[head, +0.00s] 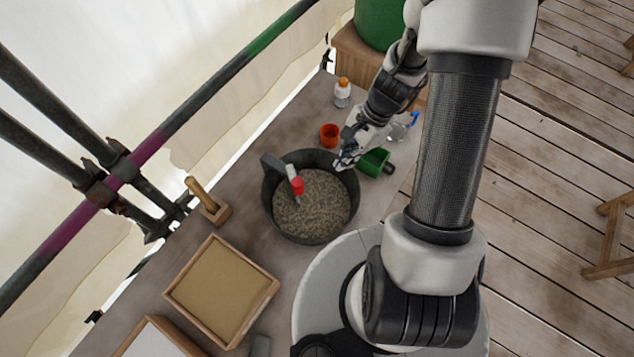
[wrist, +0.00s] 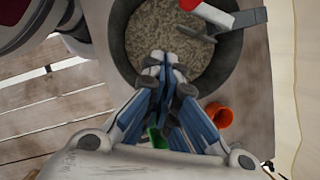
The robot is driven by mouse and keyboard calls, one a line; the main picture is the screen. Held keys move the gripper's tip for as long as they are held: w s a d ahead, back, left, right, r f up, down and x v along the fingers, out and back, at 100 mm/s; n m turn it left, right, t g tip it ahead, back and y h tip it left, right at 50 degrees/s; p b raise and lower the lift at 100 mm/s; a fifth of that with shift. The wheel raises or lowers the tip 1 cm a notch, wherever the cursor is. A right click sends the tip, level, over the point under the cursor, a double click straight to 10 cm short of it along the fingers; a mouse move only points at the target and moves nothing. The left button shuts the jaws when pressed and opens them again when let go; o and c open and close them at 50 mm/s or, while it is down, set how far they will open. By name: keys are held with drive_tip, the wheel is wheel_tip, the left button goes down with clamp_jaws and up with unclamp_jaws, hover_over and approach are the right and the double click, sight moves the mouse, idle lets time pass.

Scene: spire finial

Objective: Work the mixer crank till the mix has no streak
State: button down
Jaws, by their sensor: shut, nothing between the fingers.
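A dark mixing tub (head: 268,205) stands on the bench, holding a grey-brown, speckled mix (head: 312,208). The mix looks mottled; I cannot tell streaks from grain. A crank with a red knob (head: 297,186) and a grey arm (head: 272,164) reaches over the tub from its upper left rim. The red knob also shows at the top of the wrist view (wrist: 190,4), beside the grey arm (wrist: 238,20). My gripper (head: 345,160) is shut and empty over the tub's upper right rim, apart from the knob. In the wrist view its closed fingertips (wrist: 164,60) lie over the mix.
A wooden-handled tool (head: 208,202) and a framed tray (head: 188,288) are at left. A scaffold rail (head: 190,117) runs along the bench's left.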

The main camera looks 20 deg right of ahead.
sight(294, 180)
drive_tip(key=c, duration=2.3)
unclamp_jaws()
drive_tip(key=shift+o, duration=0.5)
drive_tip(key=shift+w+a+n, duration=0.1)
drive_tip(key=shift+a+n, duration=0.15)
drive_tip(key=shift+n, duration=0.05)
drive_tip(key=o, duration=0.5)
drive_tip(key=a+r+n+g+h, duration=0.1)
drive_tip(key=a+n, duration=0.2)
drive_tip(key=n, duration=0.1)
drive_tip(key=w+a+r+n+h+b, duration=0.1)
drive_tip(key=a+n, duration=0.2)
drive_tip(key=n, duration=0.2)
drive_tip(key=a+r+n+g+h, duration=0.1)
drive_tip(key=a+n, duration=0.3)
drive_tip(key=n, duration=0.1)
drive_tip(key=shift+w+r+g, duration=0.25)
drive_tip(key=shift+w+g, duration=0.05)
drive_tip(key=o, duration=0.4)
drive_tip(key=w+a+r+n+t+h+b, duration=0.1)
drive_tip(key=a+r+n+h, duration=0.4)
drive_tip(key=n, duration=0.9)
drive_tip(key=a+r, duration=0.1)
drive_tip(key=a, duration=0.2)
drive_tip(key=shift+w+a+t+h+b, duration=0.15)
drive_tip(key=shift+t+h+b, duration=0.15)
drive_tip(key=shift+b, duration=0.05)
drive_tip(key=b+x, duration=0.3)
drive_tip(key=x, duration=1.4)
drive_tip(key=shift+f, duration=0.15)
